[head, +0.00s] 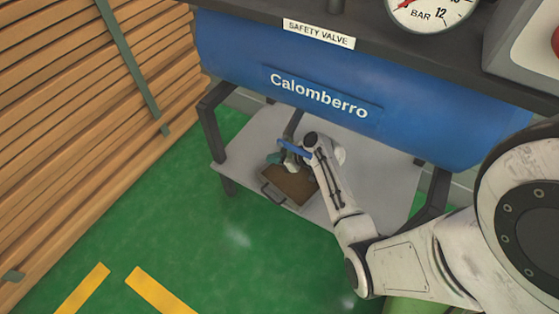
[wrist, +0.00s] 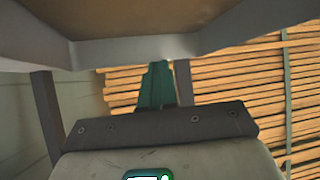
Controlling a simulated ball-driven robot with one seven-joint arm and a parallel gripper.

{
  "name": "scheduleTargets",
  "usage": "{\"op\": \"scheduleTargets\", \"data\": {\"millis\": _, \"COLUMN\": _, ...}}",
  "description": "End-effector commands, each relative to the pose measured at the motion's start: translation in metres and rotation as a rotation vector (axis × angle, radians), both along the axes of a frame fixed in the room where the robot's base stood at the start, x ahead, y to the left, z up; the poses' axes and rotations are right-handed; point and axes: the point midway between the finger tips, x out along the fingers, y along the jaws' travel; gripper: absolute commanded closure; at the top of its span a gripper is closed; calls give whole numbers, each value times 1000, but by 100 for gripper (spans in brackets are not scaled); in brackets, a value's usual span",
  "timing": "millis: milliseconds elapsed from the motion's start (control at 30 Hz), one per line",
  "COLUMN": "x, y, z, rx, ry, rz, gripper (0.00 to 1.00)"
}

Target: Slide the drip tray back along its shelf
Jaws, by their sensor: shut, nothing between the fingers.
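The drip tray (head: 297,186) is a shallow brown-bottomed tray with a dark loop handle (head: 271,193) on its front-left side. It sits on the grey shelf (head: 235,150) under the blue tank, near the shelf's front edge. My gripper (head: 275,158) is over the tray's far-left part in the head view; whether it touches the tray cannot be told. In the wrist view my gripper (wrist: 157,88) shows its teal fingers together, with nothing between them. A brown surface with a grey rim (wrist: 130,51), apparently the tray, fills the top of that view. My arm hides the tray's right side.
The blue tank (head: 400,115) hangs low over the shelf. Dark frame legs (head: 207,125) stand at the shelf's ends. Stacked planks (head: 70,100) stand at left.

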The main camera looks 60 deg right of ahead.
Motion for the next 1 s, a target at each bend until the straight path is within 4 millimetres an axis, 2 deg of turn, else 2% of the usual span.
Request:
{"op": "scheduleTargets", "data": {"millis": 33, "x": -1, "y": 2, "z": -5, "rx": 4, "ry": 5, "rz": 2, "gripper": 100}}
{"op": "scheduleTargets", "data": {"millis": 400, "x": -4, "y": 3, "z": -9, "rx": 8, "ry": 13, "rz": 2, "gripper": 100}}
{"op": "scheduleTargets", "data": {"millis": 533, "x": -15, "y": 2, "z": -9, "rx": 10, "ry": 14, "rz": -2, "gripper": 100}}
{"op": "scheduleTargets", "data": {"millis": 667, "x": -47, "y": -1, "z": -7, "rx": 8, "ry": 12, "rz": -3, "gripper": 100}}
{"op": "scheduleTargets", "data": {"millis": 1000, "x": -148, "y": -9, "z": -6, "rx": 6, "ry": 6, "rz": -3, "gripper": 100}}
